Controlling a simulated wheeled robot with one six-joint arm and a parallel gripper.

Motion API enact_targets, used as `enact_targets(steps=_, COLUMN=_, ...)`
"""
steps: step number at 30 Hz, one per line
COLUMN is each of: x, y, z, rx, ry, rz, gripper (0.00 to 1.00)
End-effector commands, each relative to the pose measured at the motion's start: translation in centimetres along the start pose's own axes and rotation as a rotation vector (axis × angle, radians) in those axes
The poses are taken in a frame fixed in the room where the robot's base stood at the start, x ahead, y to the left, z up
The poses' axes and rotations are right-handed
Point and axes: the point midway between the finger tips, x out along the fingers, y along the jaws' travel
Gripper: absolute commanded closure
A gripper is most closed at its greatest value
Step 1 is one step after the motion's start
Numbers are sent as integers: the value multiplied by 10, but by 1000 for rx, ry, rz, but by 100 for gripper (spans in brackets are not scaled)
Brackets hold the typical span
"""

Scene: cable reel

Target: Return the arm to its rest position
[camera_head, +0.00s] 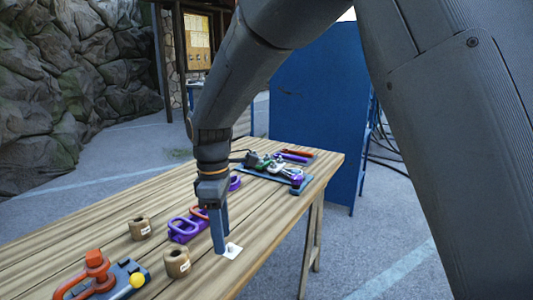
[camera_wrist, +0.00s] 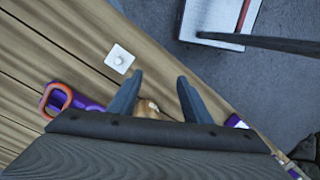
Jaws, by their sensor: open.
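My gripper (camera_head: 220,248) points down over the wooden table (camera_head: 120,212), just left of a small white square (camera_head: 233,250) with a round knob. In the wrist view my gripper (camera_wrist: 160,82) has its two fingers spread with nothing held between them. The white square (camera_wrist: 119,58) lies beyond the left fingertip there. A small tan thing (camera_wrist: 147,107) shows low between the fingers, partly hidden by the gripper body. My arm comes down from the top of the head view, bent over the table.
Purple and orange handled pieces (camera_head: 184,229) and two tan spools (camera_head: 177,263) stand near the gripper. A red and blue device with a yellow ball (camera_head: 137,280) is at front left. A tool tray (camera_head: 285,178) is at the far end. A blue panel (camera_head: 318,110) stands behind.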

Motion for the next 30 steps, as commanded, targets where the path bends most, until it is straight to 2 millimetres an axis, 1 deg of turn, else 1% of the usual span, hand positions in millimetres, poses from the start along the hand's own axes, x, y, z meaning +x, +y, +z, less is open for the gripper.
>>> enact_targets(steps=1, x=6, y=2, z=40, rx=147, ry=12, rz=7, gripper=56)
enact_targets(steps=2, x=10, y=1, z=60, rx=236, ry=20, rz=12, gripper=56)
enact_targets(steps=3, x=16, y=-1, z=88, rx=353, ry=30, rz=18, gripper=56)
enact_targets(steps=4, x=20, y=-4, z=108, rx=443, ry=39, rz=24, gripper=56)
enact_targets(steps=5, x=25, y=-8, z=127, rx=533, ry=46, rz=28, gripper=56)
enact_targets(steps=6, x=32, y=-16, z=153, rx=652, ry=57, rz=34, gripper=56)
enact_targets(steps=8, x=42, y=-29, z=188, rx=830, ry=74, rz=42, gripper=56)
enact_targets(steps=9, x=49, y=-40, z=210, rx=943, ry=85, rz=46, gripper=56)
enact_targets(steps=12, x=65, y=-68, z=253, rx=1196, ry=111, rz=56, gripper=56)
enact_targets(steps=15, x=77, y=-93, z=281, rx=1388, ry=131, rz=62, gripper=56)
enact_targets(steps=18, x=85, y=-110, z=296, rx=1510, ry=145, rz=66, gripper=56)
enact_targets(steps=21, x=89, y=-118, z=302, rx=1564, ry=151, rz=67, gripper=56)
enact_targets(steps=26, x=90, y=-119, z=303, rx=1575, ry=152, rz=67, gripper=56)
enact_targets(steps=28, x=90, y=-119, z=303, rx=1574, ry=152, rz=67, gripper=67)
enact_targets(steps=30, x=90, y=-118, z=303, rx=1573, ry=151, rz=66, gripper=69)
